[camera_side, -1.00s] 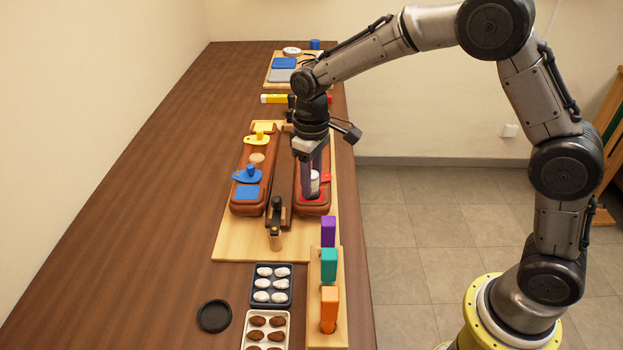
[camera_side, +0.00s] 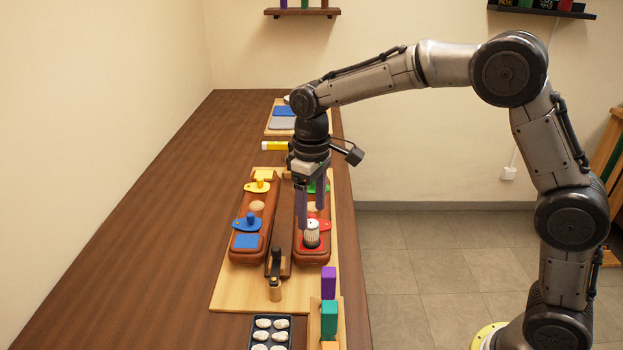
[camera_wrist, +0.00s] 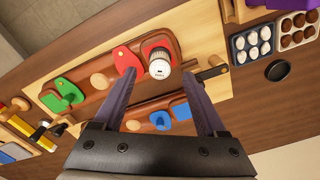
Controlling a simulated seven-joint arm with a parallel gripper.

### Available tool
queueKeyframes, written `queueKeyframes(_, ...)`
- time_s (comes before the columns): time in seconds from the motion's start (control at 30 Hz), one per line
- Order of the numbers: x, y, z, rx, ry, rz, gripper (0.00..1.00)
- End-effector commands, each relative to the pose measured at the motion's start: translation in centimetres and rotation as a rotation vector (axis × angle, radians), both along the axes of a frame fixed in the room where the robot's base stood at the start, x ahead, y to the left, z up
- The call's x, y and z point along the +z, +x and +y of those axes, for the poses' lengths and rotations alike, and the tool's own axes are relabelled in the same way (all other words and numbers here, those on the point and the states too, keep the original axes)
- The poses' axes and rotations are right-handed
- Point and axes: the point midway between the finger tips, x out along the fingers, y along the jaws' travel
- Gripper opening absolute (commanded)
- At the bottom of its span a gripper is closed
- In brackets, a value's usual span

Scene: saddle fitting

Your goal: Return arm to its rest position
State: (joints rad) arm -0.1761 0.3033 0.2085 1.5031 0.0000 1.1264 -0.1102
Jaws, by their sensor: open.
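My gripper (camera_side: 311,207) points down, open and empty, over the right-hand wooden block. Its two dark fingers also show in the wrist view (camera_wrist: 160,78), spread apart.
The left-hand block carries a blue fitting (camera_side: 246,223) and a yellow fitting (camera_side: 257,187). A dark lever with a wooden end (camera_side: 275,290) stands in front. Purple (camera_side: 328,281) and teal (camera_side: 329,319) upright pieces stand nearer. The table's left side (camera_side: 140,240) is clear.

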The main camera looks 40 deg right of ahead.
Motion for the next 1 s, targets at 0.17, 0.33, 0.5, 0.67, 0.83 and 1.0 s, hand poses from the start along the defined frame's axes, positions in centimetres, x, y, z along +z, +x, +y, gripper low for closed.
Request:
queueKeyframes(0.17, 4.0, 0.1, 0.0, 0.0, 0.001, -0.006, 0.74)
queueKeyframes(0.33, 6.6, 0.1, 0.0, 0.0, 0.0, -0.004, 0.74)
queueKeyframes(0.5, 7.9, 0.0, -0.1, -0.003, 0.001, -0.002, 0.74)
queueKeyframes(0.67, 11.3, -0.8, -1.1, -0.021, 0.012, -0.073, 0.74)
queueKeyframes(0.83, 15.6, -5.9, -3.3, -0.06, 0.024, -0.162, 0.74)
queueKeyframes(1.0, 17.2, -12.2, -5.3, -0.109, 0.035, -0.256, 0.74)
